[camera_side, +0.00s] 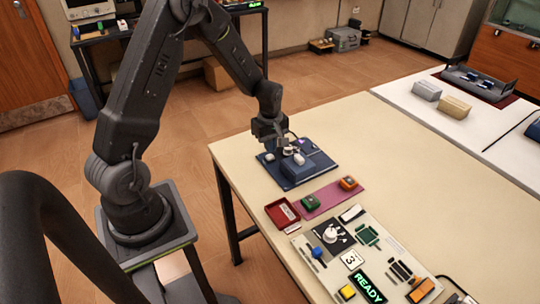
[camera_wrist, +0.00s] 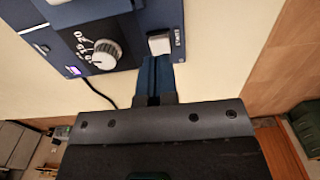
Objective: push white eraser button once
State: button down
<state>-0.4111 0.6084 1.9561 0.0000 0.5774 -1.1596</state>
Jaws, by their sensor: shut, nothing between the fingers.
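The white button (camera_wrist: 160,43) is a small block with a tiny printed label beside it, too small to read. It stands on a dark blue device (camera_wrist: 125,22) near its edge. In the side view, a small white block (camera_side: 270,157) on the device's left part looks like the same button. My gripper (camera_wrist: 157,62) is shut and empty, with its blue fingertips just below the button in the wrist picture. Whether they touch it is unclear. In the side view, my gripper (camera_side: 277,143) is over the rear of the device (camera_side: 292,181).
A dark cable runs off the device. In front lie a pink mat (camera_side: 330,197), a red tray (camera_side: 282,213) and a panel with several controls. The table's right side is clear.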

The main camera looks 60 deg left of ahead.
aim_at(270, 156)
jog(key=shift+r, duration=2.05)
jog(key=shift+d+r, duration=0.2)
jog(key=shift+r, duration=0.2)
jog(key=s+d+r+m+t, duration=0.5)
jog(key=s+d+r+m, duration=1.1)
jog(key=s+r+m, duration=0.2)
notch_tip(270, 156, up, 2)
jog(key=shift+s+r+t, duration=0.1)
jog(key=shift+s+t, duration=0.2)
jog(key=shift+s, duration=0.05)
